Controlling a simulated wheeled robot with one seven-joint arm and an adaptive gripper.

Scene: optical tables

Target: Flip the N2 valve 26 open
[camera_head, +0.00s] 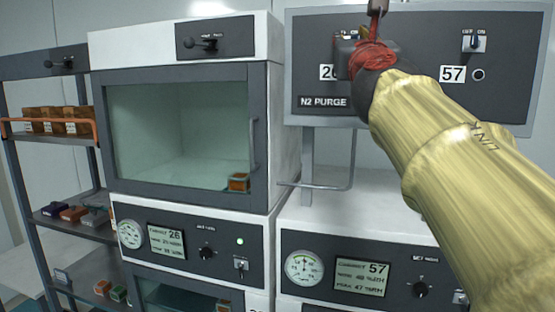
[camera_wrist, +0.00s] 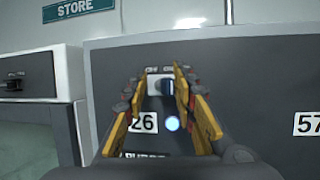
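The N2 purge panel (camera_head: 420,104) is the grey box at the upper right. Its 26 label (camera_wrist: 144,122) sits below a toggle valve (camera_wrist: 167,87) on a pale plate. The dark lever appears toward the plate's right side, close to the right finger; contact cannot be told. A round indicator (camera_wrist: 172,123) beneath it glows pale blue. My gripper (camera_wrist: 161,76) is in front of the panel, its two fingers apart on either side of the valve, with nothing held. In the head view my gripper and arm hide most of valve 26.
Valve 57 (camera_head: 473,43) is to the right on the same panel, with a dark indicator (camera_head: 478,75) below it. Cabinet 26 (camera_head: 180,130) stands to the left, its glass door shut. A shelf rack (camera_head: 80,230) with small boxes is farther left.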

